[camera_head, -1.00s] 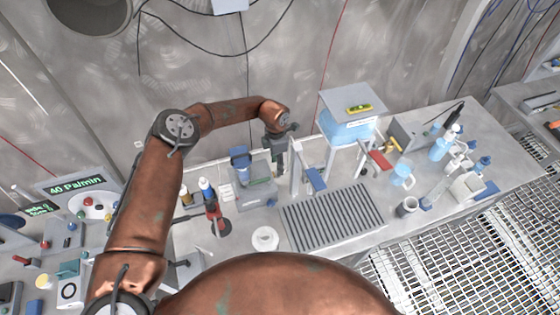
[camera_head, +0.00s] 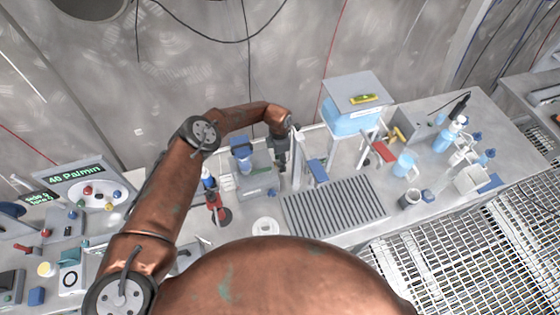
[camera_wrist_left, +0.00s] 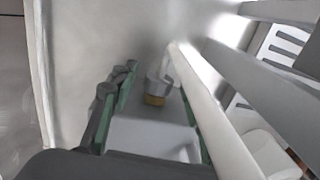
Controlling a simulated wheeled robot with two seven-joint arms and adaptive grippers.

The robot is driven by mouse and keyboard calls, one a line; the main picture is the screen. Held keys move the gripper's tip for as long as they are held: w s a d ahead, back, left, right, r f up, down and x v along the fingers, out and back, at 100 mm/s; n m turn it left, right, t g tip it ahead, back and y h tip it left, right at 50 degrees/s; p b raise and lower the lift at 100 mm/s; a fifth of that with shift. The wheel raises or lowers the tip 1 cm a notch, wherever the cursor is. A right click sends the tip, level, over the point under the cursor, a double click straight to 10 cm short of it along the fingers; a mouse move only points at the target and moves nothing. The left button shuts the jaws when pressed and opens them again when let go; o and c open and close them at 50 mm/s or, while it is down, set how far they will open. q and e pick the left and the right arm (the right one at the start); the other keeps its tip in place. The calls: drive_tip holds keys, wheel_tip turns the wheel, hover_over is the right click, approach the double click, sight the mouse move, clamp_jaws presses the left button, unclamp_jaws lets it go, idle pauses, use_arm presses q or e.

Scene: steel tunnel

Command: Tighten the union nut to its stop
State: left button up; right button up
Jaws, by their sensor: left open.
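My left gripper (camera_head: 281,152) is at the back of the bench, beside a pale upright stand (camera_head: 298,165) and to the left of the blue water tank (camera_head: 352,121). In the left wrist view its green-padded fingers (camera_wrist_left: 155,85) are apart. Between and beyond them is a small grey cylindrical fitting with a brass-coloured band (camera_wrist_left: 154,100), possibly the union nut. I cannot tell whether the fingers touch it. In the head view the gripper hides this spot. A pale bar (camera_wrist_left: 215,115) runs close along the right finger. My right gripper does not show.
A ribbed grey drain tray (camera_head: 335,210) lies in front of the stand. A grey box with a blue-topped part (camera_head: 258,178) stands left of the gripper. A blue jug (camera_head: 403,165) and several bottles stand to the right. The metal wall is close behind.

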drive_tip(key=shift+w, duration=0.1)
use_arm(q)
drive_tip(key=shift+c, duration=0.8)
clamp_jaws()
drive_tip(key=g+b, duration=0.1)
drive_tip(key=b, duration=0.4)
drive_tip(key=g+h+b, duration=0.1)
drive_tip(key=b, duration=0.5)
drive_tip(key=g+b, duration=0.1)
drive_tip(key=b, duration=0.4)
drive_tip(key=shift+w+a+f+g+h+b, duration=0.1)
drive_tip(key=shift+w+f+g+h+b, duration=0.2)
drive_tip(key=shift+w+g, duration=0.1)
drive_tip(key=shift+s+r, duration=0.1)
drive_tip(key=shift+r, duration=0.05)
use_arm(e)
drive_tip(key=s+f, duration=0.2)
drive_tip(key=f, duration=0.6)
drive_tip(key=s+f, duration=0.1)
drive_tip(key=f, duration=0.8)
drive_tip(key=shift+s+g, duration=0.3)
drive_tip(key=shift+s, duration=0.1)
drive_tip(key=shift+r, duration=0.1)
use_arm(q)
drive_tip(key=shift+o, duration=0.8)
unclamp_jaws()
drive_tip(key=shift+r, duration=0.15)
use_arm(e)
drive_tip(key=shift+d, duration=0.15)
